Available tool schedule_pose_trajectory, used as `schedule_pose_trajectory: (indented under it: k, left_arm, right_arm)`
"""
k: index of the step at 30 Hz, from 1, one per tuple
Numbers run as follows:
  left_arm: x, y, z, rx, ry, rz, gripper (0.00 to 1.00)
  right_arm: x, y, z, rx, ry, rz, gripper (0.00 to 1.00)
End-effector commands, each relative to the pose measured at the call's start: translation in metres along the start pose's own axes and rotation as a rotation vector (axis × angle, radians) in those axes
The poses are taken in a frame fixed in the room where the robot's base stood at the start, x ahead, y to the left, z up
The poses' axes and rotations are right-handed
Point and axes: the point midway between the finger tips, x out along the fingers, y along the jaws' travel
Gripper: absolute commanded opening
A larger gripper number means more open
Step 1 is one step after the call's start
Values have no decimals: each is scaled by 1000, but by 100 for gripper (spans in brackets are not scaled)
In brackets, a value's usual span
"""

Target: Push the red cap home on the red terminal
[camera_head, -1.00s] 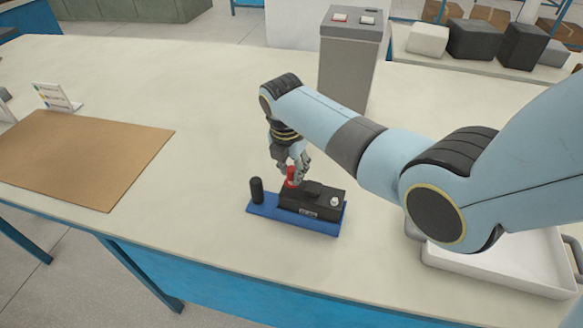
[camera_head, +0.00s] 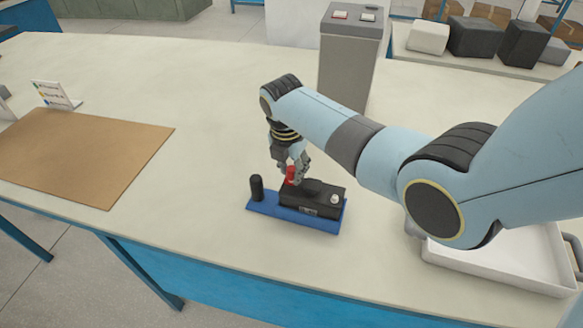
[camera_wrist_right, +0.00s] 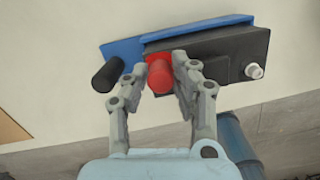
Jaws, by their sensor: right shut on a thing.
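The red cap (camera_head: 290,174) is between the fingers of my right gripper (camera_head: 291,172), at the left end of the black battery (camera_head: 318,195). It also shows in the right wrist view (camera_wrist_right: 160,75), with my right gripper (camera_wrist_right: 165,85) shut on it from both sides. The cap hides the red terminal under it, so I cannot tell how far down the cap sits. The battery lies on a blue tray (camera_head: 270,211). A bare silver terminal (camera_wrist_right: 254,71) stands at the battery's other end. My left gripper is not in view.
A black upright cylinder (camera_head: 257,189) stands on the tray's left end, close to the gripper. A brown mat (camera_head: 80,155) lies to the left, a grey bin column (camera_head: 349,65) stands behind, and a white tray (camera_head: 500,268) is at right. The table between is clear.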

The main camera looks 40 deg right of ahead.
Motion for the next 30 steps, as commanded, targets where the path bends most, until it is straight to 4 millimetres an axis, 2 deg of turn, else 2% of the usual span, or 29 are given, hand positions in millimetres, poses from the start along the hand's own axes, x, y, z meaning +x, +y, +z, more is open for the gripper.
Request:
schedule_pose_trajectory:
  k: [30]
  left_arm:
    - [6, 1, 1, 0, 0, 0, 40]
  right_arm:
    - [10, 0, -2, 0, 1, -1, 12]
